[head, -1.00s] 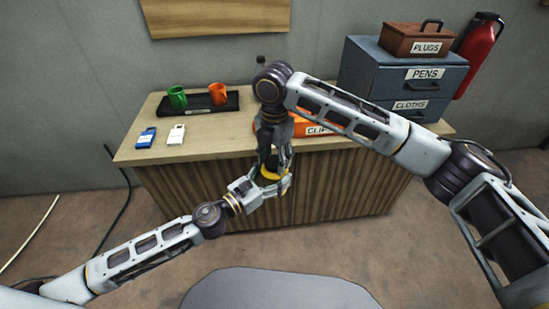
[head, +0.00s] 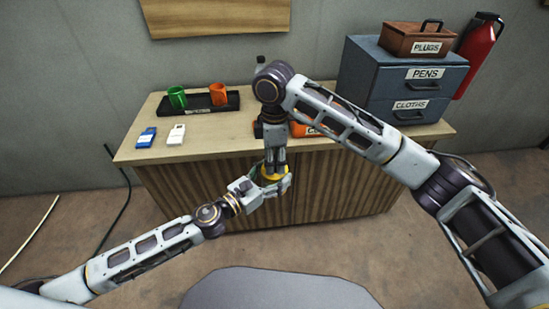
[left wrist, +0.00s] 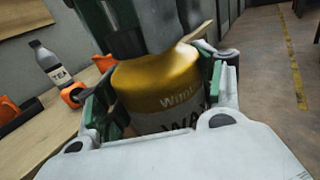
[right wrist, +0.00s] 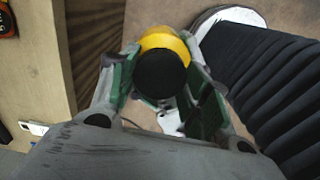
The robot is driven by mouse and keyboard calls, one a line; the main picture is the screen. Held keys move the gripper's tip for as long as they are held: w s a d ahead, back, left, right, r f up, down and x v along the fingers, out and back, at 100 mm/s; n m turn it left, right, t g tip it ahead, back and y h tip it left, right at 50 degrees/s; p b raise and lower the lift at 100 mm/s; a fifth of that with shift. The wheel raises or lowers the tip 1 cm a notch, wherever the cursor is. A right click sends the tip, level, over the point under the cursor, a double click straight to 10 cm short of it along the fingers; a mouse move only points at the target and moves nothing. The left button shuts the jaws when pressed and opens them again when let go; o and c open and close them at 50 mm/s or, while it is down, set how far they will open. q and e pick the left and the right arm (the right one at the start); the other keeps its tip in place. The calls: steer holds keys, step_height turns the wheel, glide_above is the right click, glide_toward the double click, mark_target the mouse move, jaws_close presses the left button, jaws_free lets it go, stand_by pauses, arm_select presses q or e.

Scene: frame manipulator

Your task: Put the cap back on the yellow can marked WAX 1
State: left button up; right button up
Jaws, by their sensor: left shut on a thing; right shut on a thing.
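In the head view a yellow part of the can (head: 279,177) shows between the grippers. My right gripper (head: 272,172) points down directly over the can and is shut on the black cap (right wrist: 160,74). In the right wrist view the cap overlaps the can's yellow top (right wrist: 164,41). In the left wrist view my right fingers hide the can's mouth; I cannot tell whether the cap touches it.
The wooden cabinet (head: 215,185) stands just behind my grippers. A TEA bottle (left wrist: 50,65) shows too.

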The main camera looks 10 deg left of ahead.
steer(key=m, duration=0.6)
steer(key=shift+m, duration=0.3)
steer(key=m, duration=0.7)
steer(key=o, duration=1.1)
steer(key=shift+r, duration=2.2)
